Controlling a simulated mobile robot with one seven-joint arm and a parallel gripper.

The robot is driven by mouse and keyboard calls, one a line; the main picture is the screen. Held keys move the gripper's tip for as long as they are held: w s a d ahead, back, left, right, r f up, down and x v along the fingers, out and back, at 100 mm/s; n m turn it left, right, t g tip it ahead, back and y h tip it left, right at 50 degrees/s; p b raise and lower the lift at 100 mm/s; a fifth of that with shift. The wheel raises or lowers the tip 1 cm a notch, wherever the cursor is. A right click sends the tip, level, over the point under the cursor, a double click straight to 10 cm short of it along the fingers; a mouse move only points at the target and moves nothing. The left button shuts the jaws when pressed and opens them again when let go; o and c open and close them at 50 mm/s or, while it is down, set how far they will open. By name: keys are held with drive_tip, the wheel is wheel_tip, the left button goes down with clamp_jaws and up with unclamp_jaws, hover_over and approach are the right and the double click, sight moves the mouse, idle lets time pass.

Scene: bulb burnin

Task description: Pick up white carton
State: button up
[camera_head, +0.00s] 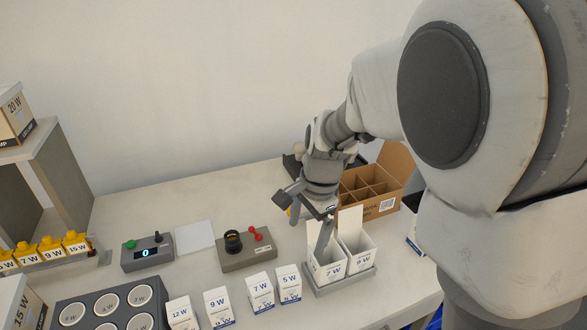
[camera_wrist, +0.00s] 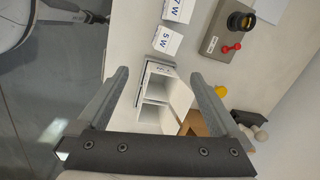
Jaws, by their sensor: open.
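Two open-topped white cartons, one marked 7 W (camera_head: 327,270) and one marked 9 W (camera_head: 360,262), stand upright side by side in a grey holder (camera_head: 340,285). Their raised lids show behind them. My gripper (camera_head: 326,232) is over the left one, one finger hiding part of its opening. In the wrist view my gripper (camera_wrist: 158,78) is open, its two fingers on either side of the open cartons (camera_wrist: 157,88), whose insides look empty. Closed white cartons marked 12 W (camera_head: 182,314), 9 W (camera_head: 218,306), 7 W (camera_head: 260,292) and 5 W (camera_head: 289,283) stand to the left.
A brown divided box (camera_head: 385,195) stands behind the open cartons. A grey-brown fixture (camera_head: 247,255) with a black socket and red lever is left of them. A display box (camera_head: 147,253) reads 0. A dark tray (camera_head: 105,305) with round labelled wells is at front left.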

sight(287, 273)
drive_tip(key=w+a+f+m, duration=0.1)
drive_tip(key=f, duration=0.5)
drive_tip(key=w+a+f+m+h, duration=0.1)
drive_tip(key=a+f, duration=0.1)
drive_tip(key=f, duration=0.5)
drive_tip(key=w+a+f+m, duration=0.1)
drive_tip(key=f, duration=0.5)
drive_tip(key=shift+w+a+f+g, duration=0.1)
drive_tip(key=shift+a+f+g, duration=0.1)
drive_tip(key=shift+g, duration=0.2)
drive_tip(key=f, duration=0.4)
drive_tip(key=shift+s, duration=0.3)
drive_tip(key=shift+f, duration=0.55)
drive_tip(key=c, duration=1.4)
